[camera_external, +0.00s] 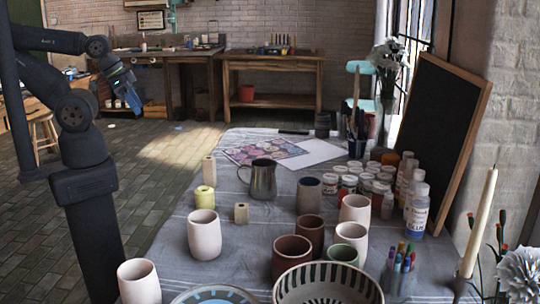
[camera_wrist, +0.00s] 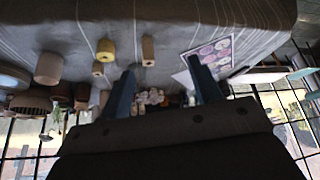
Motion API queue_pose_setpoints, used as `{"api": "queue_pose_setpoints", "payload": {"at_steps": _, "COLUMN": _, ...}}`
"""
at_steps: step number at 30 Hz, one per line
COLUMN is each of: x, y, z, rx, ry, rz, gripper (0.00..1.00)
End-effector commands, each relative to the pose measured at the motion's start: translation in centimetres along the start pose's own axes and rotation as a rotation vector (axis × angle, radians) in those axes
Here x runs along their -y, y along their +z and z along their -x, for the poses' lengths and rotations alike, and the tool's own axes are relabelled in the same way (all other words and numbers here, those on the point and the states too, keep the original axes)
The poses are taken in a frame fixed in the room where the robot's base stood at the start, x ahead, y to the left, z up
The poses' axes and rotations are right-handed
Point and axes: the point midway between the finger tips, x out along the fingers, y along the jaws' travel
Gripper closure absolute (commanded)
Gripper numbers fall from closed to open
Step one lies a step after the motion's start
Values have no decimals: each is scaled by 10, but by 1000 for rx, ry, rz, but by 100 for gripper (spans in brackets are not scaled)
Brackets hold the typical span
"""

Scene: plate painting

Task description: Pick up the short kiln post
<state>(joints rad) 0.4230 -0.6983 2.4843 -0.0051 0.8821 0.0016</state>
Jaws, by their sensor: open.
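The short kiln post (camera_external: 241,213) is a small pale beige block with a dark hole, standing upright on the grey cloth-covered table. It also shows in the wrist view (camera_wrist: 98,69), left of my fingers. A taller beige post (camera_external: 209,170) stands farther back, and it shows in the wrist view too (camera_wrist: 148,50). A yellow cylinder (camera_external: 204,197) stands close to the short post on its left. My gripper (camera_external: 134,106) is raised at the upper left, off the table's left side and well away from the post. Its blue fingers (camera_wrist: 160,67) are apart with nothing between them.
A white cup (camera_external: 204,235) stands in front of the short post, and a metal pitcher (camera_external: 262,180) behind it. Cups and bowls crowd the front right, and paint jars (camera_external: 350,183) the right. Bare cloth lies around the short post.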

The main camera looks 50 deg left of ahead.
Motion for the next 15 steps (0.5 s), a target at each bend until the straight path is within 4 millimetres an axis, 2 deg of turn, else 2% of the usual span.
{"api": "queue_pose_setpoints", "payload": {"at_steps": 5, "x": -11, "y": -30, "z": 4, "rx": 44, "ry": 22, "rz": -22, "gripper": 42}}
{"api": "queue_pose_setpoints", "payload": {"at_steps": 8, "x": -22, "y": -55, "z": 4, "rx": 77, "ry": 37, "rz": -38, "gripper": 42}}
{"api": "queue_pose_setpoints", "payload": {"at_steps": 15, "x": -56, "y": -113, "z": -7, "rx": 157, "ry": 65, "rz": -79, "gripper": 42}}
